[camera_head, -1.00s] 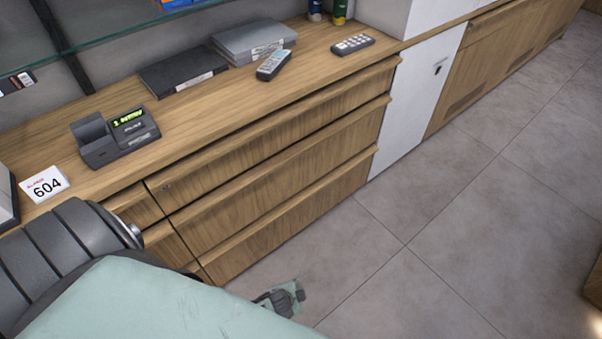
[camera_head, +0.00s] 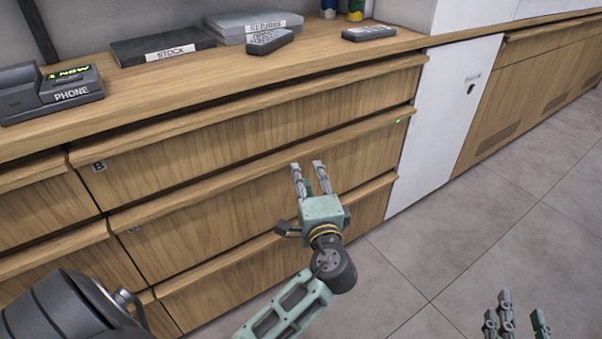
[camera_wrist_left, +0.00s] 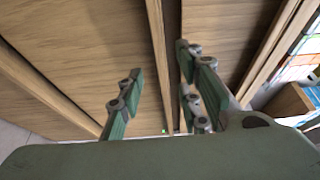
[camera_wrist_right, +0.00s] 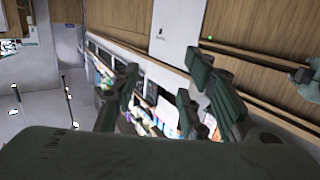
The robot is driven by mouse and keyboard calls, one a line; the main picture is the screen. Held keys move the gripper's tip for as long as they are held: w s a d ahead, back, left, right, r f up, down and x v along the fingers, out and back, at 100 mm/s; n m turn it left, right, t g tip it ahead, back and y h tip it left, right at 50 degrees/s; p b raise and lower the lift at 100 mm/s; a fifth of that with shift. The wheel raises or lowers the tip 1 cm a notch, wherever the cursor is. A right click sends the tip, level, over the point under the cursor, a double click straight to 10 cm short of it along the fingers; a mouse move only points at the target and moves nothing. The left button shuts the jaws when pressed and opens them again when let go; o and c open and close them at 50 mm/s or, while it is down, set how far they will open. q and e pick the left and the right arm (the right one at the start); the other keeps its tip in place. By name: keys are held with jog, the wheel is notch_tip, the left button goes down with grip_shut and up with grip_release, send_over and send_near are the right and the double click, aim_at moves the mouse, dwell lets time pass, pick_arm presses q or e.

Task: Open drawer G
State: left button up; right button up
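The counter's right column has three wide wooden drawers, all closed. The top drawer (camera_head: 240,125) carries a tag reading B. The middle drawer (camera_head: 240,195) has a small tag (camera_head: 134,229) too small to read, and a small green light (camera_head: 398,121) at its right end. The bottom drawer (camera_head: 215,285) is partly hidden by my left arm. I cannot read a G anywhere. My left gripper (camera_head: 308,165) is open and empty in front of the middle drawer. In the left wrist view, a drawer edge (camera_wrist_left: 158,50) shows between its fingers; contact is unclear. My right gripper (camera_head: 515,300) is open and empty.
On the countertop are the phone (camera_head: 60,92), a stock binder (camera_head: 162,46), a returns binder (camera_head: 250,26) and two handheld devices. A white door panel (camera_head: 445,115) stands right of the drawers. The tiled floor (camera_head: 480,220) in front is clear.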

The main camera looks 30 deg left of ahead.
aim_at(300, 158)
pick_arm(q)
jog(key=b+x, duration=0.1)
jog(key=x, duration=0.6)
jog(key=shift+a, duration=0.1)
jog(key=shift+w+a, duration=0.2)
jog(key=shift+w, duration=0.05)
pick_arm(e)
notch_tip(300, 158, up, 6)
jog(key=t+y, duration=0.1)
jog(key=t, duration=0.2)
jog(key=shift+a+r, duration=0.25)
jog(key=shift+a, duration=0.2)
pick_arm(q)
jog(key=shift+c, duration=0.5)
grip_shut()
